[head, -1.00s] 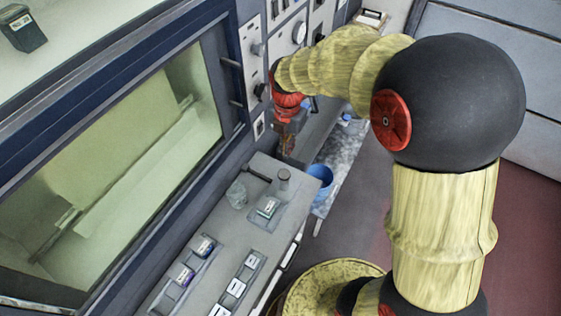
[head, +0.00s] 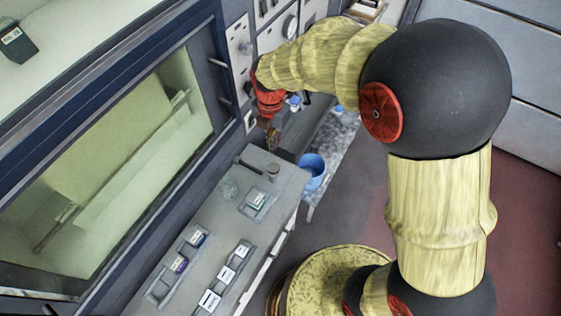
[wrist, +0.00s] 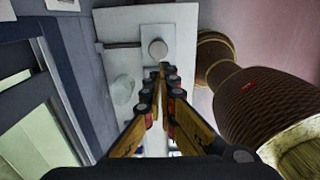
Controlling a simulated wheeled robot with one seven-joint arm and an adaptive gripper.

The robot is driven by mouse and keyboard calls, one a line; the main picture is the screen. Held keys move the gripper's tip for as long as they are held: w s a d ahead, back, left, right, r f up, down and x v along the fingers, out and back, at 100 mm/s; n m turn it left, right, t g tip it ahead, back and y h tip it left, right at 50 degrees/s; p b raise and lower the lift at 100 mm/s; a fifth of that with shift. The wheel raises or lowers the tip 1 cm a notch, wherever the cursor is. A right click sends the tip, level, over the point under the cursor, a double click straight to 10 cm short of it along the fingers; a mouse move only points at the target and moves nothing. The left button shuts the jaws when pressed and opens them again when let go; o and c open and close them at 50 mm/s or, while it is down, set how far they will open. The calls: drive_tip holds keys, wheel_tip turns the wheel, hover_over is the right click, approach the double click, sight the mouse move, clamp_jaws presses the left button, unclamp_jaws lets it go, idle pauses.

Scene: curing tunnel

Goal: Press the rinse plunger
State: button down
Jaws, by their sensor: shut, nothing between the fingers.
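The rinse plunger appears to be the short grey upright post with a round top (head: 272,172) near the far end of the grey counter. In the wrist view its pale round top (wrist: 158,48) shows just beyond my fingertips. My gripper (head: 272,138) hangs near the far end of the counter, by the wall panel. In the wrist view my gripper (wrist: 162,70) has its fingers together, with nothing held. The tips look apart from the plunger, but the height gap cannot be told.
A dark bar (head: 252,167) and a clear glass-like vessel (head: 228,188) are beside the post. Small trays with labelled items, including one tray (head: 258,203), lie on the counter (head: 205,255). A blue bucket (head: 312,168) stands beyond its edge. A large window (head: 110,170) is at left.

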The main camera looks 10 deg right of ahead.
approach(274, 169)
wheel_tip(274, 169, down, 7)
drive_tip(key=shift+w+d+r+p, duration=0.1)
drive_tip(key=shift+p, duration=0.2)
idle(0.4)
